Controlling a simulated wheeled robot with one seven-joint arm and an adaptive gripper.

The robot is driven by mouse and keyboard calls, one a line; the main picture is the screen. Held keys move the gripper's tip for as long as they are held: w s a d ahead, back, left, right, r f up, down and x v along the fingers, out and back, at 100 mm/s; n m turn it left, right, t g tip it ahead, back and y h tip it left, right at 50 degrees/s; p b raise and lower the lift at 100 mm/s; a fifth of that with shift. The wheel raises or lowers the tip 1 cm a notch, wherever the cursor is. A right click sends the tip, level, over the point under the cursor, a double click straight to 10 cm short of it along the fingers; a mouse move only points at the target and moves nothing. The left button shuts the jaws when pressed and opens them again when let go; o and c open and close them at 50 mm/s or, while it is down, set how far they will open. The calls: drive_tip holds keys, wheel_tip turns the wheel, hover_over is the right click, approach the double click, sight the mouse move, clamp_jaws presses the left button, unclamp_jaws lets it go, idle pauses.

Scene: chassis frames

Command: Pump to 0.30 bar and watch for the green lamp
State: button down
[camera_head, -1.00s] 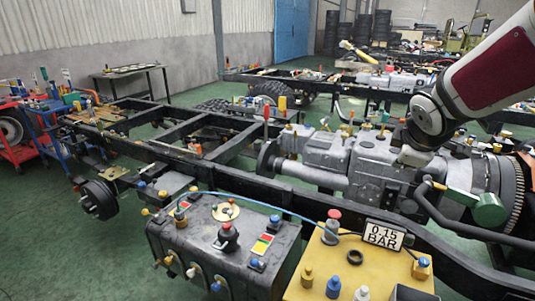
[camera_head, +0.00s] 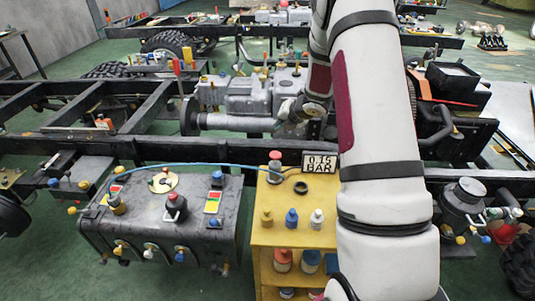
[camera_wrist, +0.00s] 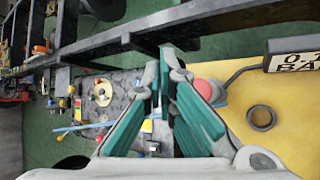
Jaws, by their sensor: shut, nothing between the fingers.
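The pump's red knob (camera_head: 275,158) stands on the yellow cabinet (camera_head: 263,215); it also shows in the wrist view (camera_wrist: 203,89), partly behind the right finger. The gauge sign (camera_head: 320,162) beside it reads 0.15 BAR; its edge is cut off in the wrist view (camera_wrist: 295,62). A blue hose (camera_head: 190,164) runs to the grey tank (camera_head: 145,238), which carries a red, yellow and green panel (camera_head: 212,203). I cannot make out a lit green lamp. My gripper (camera_wrist: 166,62), with teal fingers, is shut and empty near the red knob. Contact with the knob is unclear.
The black chassis rail (camera_head: 180,150) runs behind the tank and cabinet. The grey engine (camera_head: 255,95) is beyond it. My arm covers the cabinet's right side.

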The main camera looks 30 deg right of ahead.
drive_tip(key=shift+a+f, duration=0.1)
drive_tip(key=shift+f, duration=0.1)
drive_tip(key=b, duration=0.6)
hover_over(278, 153)
wheel_tip(278, 153, down, 7)
drive_tip(key=shift+a+f, duration=0.1)
drive_tip(key=shift+a, duration=0.05)
drive_tip(key=shift+f+b, duration=0.7)
drive_tip(key=shift+f, duration=0.15)
drive_tip(key=shift+f, duration=0.1)
idle(0.6)
drive_tip(key=shift+f+b, duration=0.3)
drive_tip(key=shift+b, duration=0.1)
